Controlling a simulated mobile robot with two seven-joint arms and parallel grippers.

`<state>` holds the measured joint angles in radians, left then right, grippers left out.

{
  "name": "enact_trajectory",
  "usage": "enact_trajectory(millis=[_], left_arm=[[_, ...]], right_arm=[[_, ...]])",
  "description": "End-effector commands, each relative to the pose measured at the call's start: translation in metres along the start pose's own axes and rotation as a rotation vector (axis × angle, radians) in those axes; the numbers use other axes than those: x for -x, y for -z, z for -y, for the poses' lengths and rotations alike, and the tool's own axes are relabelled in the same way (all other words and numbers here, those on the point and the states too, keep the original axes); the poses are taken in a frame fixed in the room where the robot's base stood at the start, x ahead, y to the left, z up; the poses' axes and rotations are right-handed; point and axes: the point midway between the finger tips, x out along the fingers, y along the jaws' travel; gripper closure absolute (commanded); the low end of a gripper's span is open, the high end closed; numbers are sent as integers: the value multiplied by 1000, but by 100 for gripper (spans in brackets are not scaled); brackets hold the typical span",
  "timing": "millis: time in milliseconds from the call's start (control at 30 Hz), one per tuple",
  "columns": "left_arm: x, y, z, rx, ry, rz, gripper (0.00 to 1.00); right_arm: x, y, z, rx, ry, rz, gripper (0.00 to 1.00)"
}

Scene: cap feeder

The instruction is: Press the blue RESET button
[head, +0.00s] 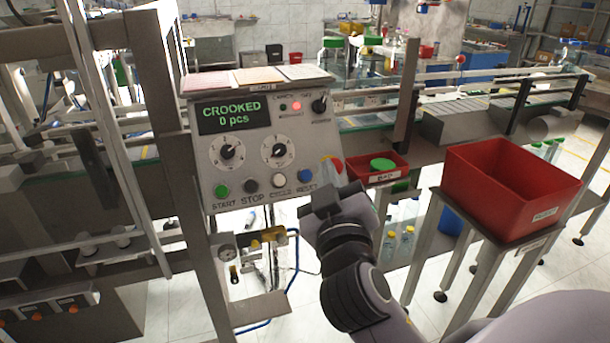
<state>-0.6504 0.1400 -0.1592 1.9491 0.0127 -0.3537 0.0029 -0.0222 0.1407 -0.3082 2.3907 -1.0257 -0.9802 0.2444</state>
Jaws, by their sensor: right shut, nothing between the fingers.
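The blue RESET button (305,176) is at the right end of the button row on the grey control panel (257,195). The display (232,113) reads "CROOKED 0 pcs" and a red lamp (296,106) glows. My right gripper (318,196) is shut and empty, just below and right of the blue button. Whether it touches the panel I cannot tell. My left gripper is out of view.
A red emergency button (337,164) sits at the panel's right edge, close to my right gripper. A red bin with a green cap (394,179) and a large red bin on a stand (478,196) are to the right. A metal post (160,120) stands left of the panel.

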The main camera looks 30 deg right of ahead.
Motion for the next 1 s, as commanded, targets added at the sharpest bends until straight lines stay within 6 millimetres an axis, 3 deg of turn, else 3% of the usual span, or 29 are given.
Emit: enact_trajectory(millis=[600,1000], left_arm=[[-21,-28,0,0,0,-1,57],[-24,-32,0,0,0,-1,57]], right_arm=[[-50,-40,38,0,-1,0,100],[-61,-44,44,0,1,0,100]])
